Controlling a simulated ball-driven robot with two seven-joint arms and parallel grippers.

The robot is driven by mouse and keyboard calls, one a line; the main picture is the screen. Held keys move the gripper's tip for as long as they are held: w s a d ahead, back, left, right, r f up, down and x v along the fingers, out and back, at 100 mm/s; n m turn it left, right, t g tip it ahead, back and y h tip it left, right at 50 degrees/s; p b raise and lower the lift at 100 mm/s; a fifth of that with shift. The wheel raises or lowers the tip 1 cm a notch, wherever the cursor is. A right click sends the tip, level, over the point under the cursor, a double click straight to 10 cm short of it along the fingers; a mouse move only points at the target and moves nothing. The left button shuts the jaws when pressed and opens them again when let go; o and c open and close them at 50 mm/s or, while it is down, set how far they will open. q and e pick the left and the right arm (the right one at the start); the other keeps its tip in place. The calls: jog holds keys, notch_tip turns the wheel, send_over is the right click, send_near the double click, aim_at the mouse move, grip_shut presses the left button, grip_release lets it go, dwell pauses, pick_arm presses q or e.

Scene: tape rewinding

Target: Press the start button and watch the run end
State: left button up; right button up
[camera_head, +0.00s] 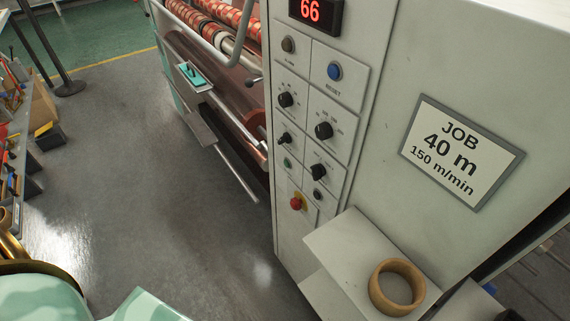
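The control panel (350,95) is on the front of a pale grey cabinet. A small green button (287,162) sits low in its left column; its label is too small to read. A blue button (334,71) marked RESET is near the top, beside a dark lamp or button (288,44). A red mushroom button (296,203) on a yellow backing is at the bottom. A red display (311,11) reads 66. A job sign (460,150) reads 40 m, 150 m/min. Neither gripper is in view. Mint-green parts of mine show at lower left.
A tan ring (377,292) lies on a pale shelf (345,240) below the panel. Striped rolls (215,30) and rails of the machine are left of the panel. A cluttered rack (22,150) stands at far left. The grey floor between is clear.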

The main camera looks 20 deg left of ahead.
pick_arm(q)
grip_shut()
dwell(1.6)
